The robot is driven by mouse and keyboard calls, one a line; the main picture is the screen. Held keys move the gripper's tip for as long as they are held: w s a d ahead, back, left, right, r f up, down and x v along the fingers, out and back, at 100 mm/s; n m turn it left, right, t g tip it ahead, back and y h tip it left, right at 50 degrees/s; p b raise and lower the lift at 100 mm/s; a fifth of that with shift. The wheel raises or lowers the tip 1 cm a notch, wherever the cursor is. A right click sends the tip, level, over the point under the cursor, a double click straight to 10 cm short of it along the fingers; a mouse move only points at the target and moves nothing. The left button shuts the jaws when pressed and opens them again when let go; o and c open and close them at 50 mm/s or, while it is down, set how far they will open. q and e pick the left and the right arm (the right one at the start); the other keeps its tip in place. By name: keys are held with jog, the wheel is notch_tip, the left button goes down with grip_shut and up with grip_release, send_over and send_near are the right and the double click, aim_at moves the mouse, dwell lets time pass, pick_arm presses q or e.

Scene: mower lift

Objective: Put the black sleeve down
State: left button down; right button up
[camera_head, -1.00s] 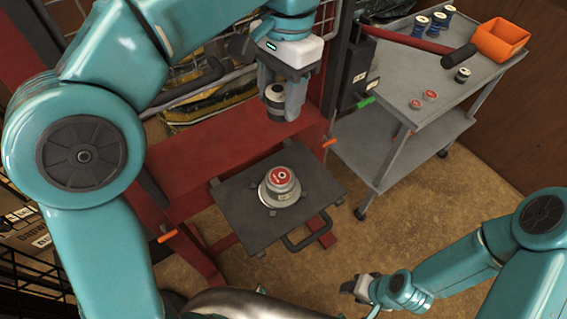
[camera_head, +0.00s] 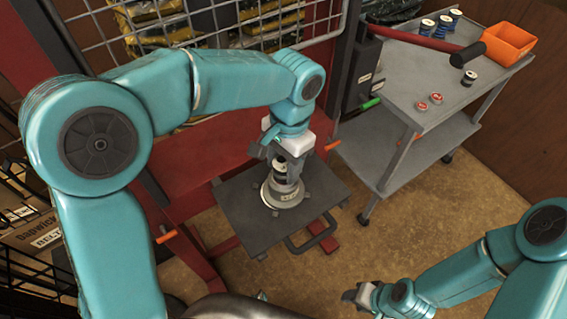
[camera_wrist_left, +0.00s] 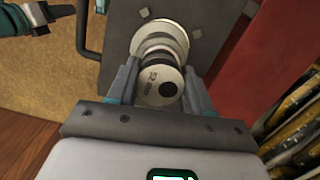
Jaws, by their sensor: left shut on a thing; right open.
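The black sleeve (camera_head: 282,168) has a pale end face and sits between the fingers of my left gripper (camera_head: 282,170), which is shut on it. In the left wrist view, the sleeve's pale face (camera_wrist_left: 160,86) shows between the two fingers of the left gripper (camera_wrist_left: 160,88). The sleeve is above a silver stepped hub (camera_head: 283,196) on the dark plate, roughly in line with it. The hub's red top is hidden, and I cannot tell whether the two touch. My right gripper (camera_head: 360,295) is open, low at the lower right, away from the plate.
The dark plate (camera_head: 240,217) has small blocks at its edges and a black handle at the front. A red frame (camera_head: 200,150) stands behind it. The grey cart (camera_head: 410,80) at right carries spools, another black-and-white piece (camera_head: 469,78), red-topped parts, a red-handled hammer and an orange bin (camera_head: 505,42).

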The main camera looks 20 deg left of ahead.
pick_arm(q)
jog(key=shift+w+a+f, duration=0.1)
jog(key=shift+a+f, duration=0.05)
jog(key=shift+f, duration=0.1)
jog(key=shift+f, duration=0.15)
jog(key=shift+c, duration=2.3)
grip_release()
notch_tip(320, 180, up, 12)
jog(key=w+p, duration=0.1)
jog(key=shift+d, duration=0.45)
